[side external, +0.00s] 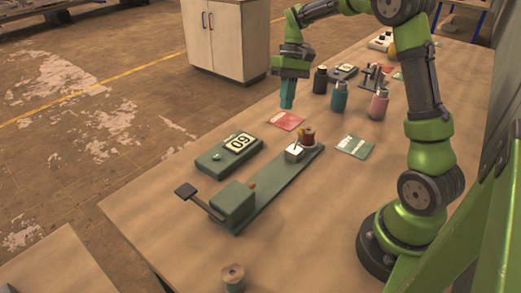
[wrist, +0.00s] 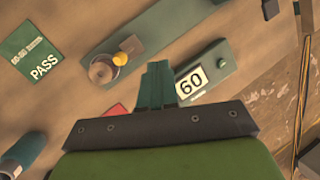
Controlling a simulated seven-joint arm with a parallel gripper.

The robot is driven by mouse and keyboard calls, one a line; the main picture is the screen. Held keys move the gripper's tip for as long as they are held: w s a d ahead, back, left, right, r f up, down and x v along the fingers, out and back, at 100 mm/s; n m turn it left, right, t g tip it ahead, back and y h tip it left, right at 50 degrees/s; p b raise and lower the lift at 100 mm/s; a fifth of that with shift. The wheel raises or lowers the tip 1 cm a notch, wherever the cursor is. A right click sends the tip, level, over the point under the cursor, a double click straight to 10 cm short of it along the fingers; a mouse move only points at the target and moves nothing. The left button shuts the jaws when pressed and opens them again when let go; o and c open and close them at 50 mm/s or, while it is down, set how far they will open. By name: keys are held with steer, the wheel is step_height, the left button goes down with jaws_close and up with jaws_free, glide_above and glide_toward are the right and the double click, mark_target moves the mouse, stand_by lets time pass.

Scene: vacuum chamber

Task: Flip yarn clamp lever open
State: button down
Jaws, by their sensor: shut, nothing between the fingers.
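A long green fixture (side external: 270,182) lies on the table. It carries a reddish-brown spool (side external: 307,137) and a small pale metal block with a thin upright pin (side external: 294,153), possibly the yarn clamp. At its near end a green box (side external: 234,203) has a rod ending in a black paddle (side external: 186,190); I cannot tell which part is the clamp lever. My gripper (side external: 287,104) is shut and empty, pointing down above the table beyond the fixture, touching nothing.
A green counter box (side external: 229,154) lies left of the fixture. A red card (side external: 286,121) and a green PASS card (side external: 354,146) lie flat. Several bottles (side external: 339,97) and small tools stand behind. Another spool (side external: 233,278) stands at the near edge.

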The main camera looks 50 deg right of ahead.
steer(key=w+d+r, duration=0.1)
steer(key=d+r, duration=0.3)
steer(key=r, duration=0.2)
steer(key=shift+d+r, duration=0.15)
steer(key=shift+d, duration=0.15)
steer(key=shift+w, duration=0.1)
steer(key=s+a+t+h, duration=0.2)
steer(key=s+a+t, duration=0.7)
steer(key=s+a, duration=0.7)
steer(key=a+r, duration=0.1)
steer(key=a, duration=0.2)
